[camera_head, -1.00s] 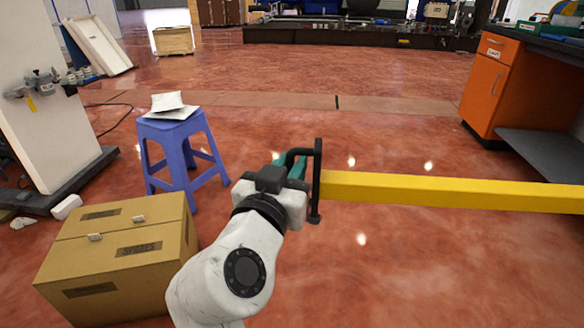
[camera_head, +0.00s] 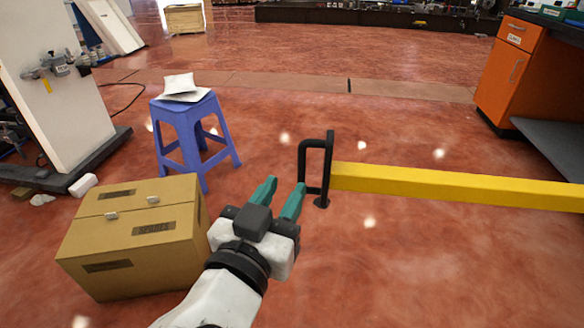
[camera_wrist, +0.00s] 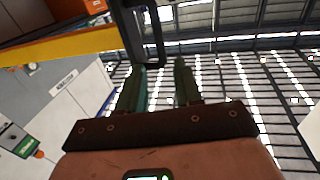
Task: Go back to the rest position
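My gripper (camera_head: 281,192) has teal fingers that stand apart with nothing between them. It is in the lower middle of the head view, close in front of and left of a black handle (camera_head: 301,160) on the end of a yellow beam (camera_head: 450,184). In the wrist view my gripper (camera_wrist: 161,75) points up towards the roof, its fingers spread. The black handle (camera_wrist: 158,40) shows just beyond the fingertips there, and the yellow beam (camera_wrist: 60,47) runs off to the left. I cannot tell the exact gap between fingers and handle.
A cardboard box (camera_head: 140,240) stands on the floor left of my arm. A blue stool (camera_head: 186,125) with papers (camera_head: 181,86) is behind it. An orange cabinet (camera_head: 508,75) stands at the far right. The red floor (camera_head: 400,260) in front of the beam is clear.

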